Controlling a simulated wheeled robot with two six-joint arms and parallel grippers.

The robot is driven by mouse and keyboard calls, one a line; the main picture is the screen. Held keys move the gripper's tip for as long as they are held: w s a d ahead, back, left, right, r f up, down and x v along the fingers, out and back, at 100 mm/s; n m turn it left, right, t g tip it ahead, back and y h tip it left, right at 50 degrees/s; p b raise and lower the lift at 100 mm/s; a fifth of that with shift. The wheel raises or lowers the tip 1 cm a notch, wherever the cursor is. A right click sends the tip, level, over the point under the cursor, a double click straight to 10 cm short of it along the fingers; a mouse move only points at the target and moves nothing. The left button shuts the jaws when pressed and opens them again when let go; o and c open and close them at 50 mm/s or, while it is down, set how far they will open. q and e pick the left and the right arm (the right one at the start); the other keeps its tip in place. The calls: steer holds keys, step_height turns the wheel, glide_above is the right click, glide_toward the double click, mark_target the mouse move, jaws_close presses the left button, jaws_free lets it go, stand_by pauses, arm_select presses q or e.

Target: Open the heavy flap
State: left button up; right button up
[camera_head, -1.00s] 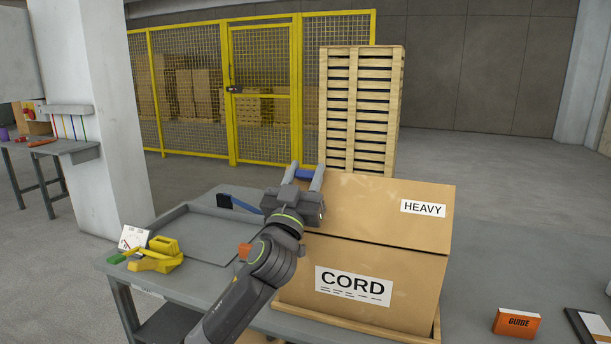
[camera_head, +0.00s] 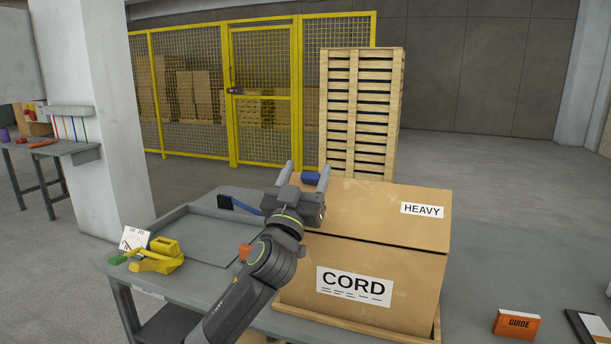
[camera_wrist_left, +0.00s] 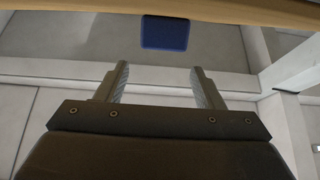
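The heavy flap (camera_head: 365,207) is a tan cardboard panel with a "HEAVY" label. It slopes over the top of the cardboard box (camera_head: 410,275), whose front carries a "CORD" label. A blue tab (camera_head: 311,178) shows at the flap's upper left corner. My left gripper (camera_head: 307,172) is at that corner, its fingers spread and empty. In the left wrist view, the open fingers (camera_wrist_left: 157,85) point toward the blue tab (camera_wrist_left: 165,34), which lies beyond the fingertips, apart from them. The left gripper hides part of the flap's left side. My right gripper is not in view.
The box stands in a shallow wooden tray (camera_head: 360,329) on a grey table (camera_head: 205,305). A yellow tool (camera_head: 160,260) and a small card (camera_head: 134,238) lie at the left. An orange guide box (camera_head: 517,323) is at the right. A pallet stack (camera_head: 361,110) and yellow fence stand behind.

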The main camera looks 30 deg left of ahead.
arm_select(q)
steer(key=shift+f, duration=0.15)
steer(key=shift+s+f+h, duration=0.15)
steer(key=shift+s+h, duration=0.1)
steer(key=shift+h, duration=0.05)
steer(key=b+v, duration=0.3)
steer(key=v, duration=1.3)
steer(key=shift+s+d+f, duration=0.15)
steer(key=shift+s+f, duration=0.1)
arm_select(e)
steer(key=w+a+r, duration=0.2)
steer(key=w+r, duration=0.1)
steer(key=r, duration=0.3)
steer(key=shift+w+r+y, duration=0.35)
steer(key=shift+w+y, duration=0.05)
